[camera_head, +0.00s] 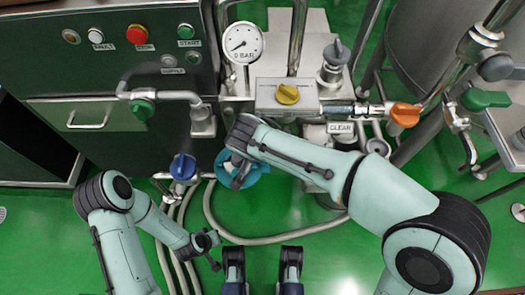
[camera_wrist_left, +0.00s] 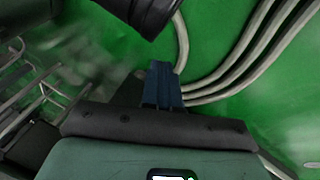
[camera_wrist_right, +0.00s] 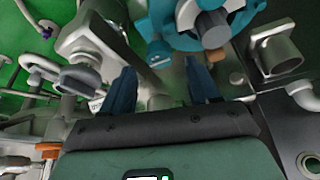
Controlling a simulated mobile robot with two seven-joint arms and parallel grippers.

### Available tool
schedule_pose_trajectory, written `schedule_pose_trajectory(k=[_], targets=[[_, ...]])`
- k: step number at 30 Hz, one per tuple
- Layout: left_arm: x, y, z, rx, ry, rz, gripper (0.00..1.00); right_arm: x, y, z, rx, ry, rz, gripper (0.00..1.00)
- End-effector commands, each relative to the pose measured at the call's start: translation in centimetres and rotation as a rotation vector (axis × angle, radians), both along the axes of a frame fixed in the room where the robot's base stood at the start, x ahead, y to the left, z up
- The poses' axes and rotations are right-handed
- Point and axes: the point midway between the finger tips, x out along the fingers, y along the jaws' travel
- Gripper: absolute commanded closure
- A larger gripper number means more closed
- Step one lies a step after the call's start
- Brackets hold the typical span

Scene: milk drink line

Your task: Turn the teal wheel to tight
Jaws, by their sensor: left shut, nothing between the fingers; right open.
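The teal wheel (camera_head: 258,172) is low in the middle of the head view, partly hidden by my right wrist and gripper (camera_head: 239,180). In the right wrist view the wheel (camera_wrist_right: 186,40) is at the top, with a grey-and-brown hub part in front of it. My right gripper (camera_wrist_right: 161,90) is open there, its two blue fingers apart below the wheel; I cannot tell whether they touch it. My left gripper (camera_wrist_left: 162,85) is shut and empty above the green floor. In the head view it (camera_head: 213,255) is low, left of the wheel.
A blue knob (camera_head: 183,167) stands left of the wheel. Behind are a pressure gauge (camera_head: 241,43), a yellow knob (camera_head: 287,94), an orange handle (camera_head: 404,115) and a green handle (camera_head: 485,99). Pale hoses (camera_head: 268,239) loop over the green floor. A button panel (camera_head: 137,35) is at upper left.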

Motion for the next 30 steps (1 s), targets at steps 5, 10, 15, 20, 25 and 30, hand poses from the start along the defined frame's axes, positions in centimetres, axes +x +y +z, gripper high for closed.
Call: schedule_pose_trajectory(k=[5,10,15,20,25,30], targets=[[-1.8,-1.0,1.6,-0.024,0.046,-0.021,1.0,-1.6,0.5,4.4,0.002,-0.004,0.002,0.4],[-3.4,-1.8,2.6,-0.045,0.087,-0.037,1.0,-2.9,0.9,7.5,0.002,-0.002,0.001,0.4],[-4.3,-2.3,3.1,-0.057,0.112,-0.047,1.0,-3.7,1.1,9.3,0.0,0.0,0.0,0.4],[-4.6,-2.4,3.3,-0.061,0.121,-0.051,1.0,-3.9,1.1,9.9,-0.001,0.001,0.0,0.4],[-4.6,-2.4,3.2,-0.061,0.121,-0.051,1.0,-3.9,1.1,9.8,-0.001,0.001,0.0,0.4],[-4.6,-2.4,3.2,-0.061,0.12,-0.051,1.0,-3.9,1.1,9.8,-0.001,0.001,0.0,0.4]])
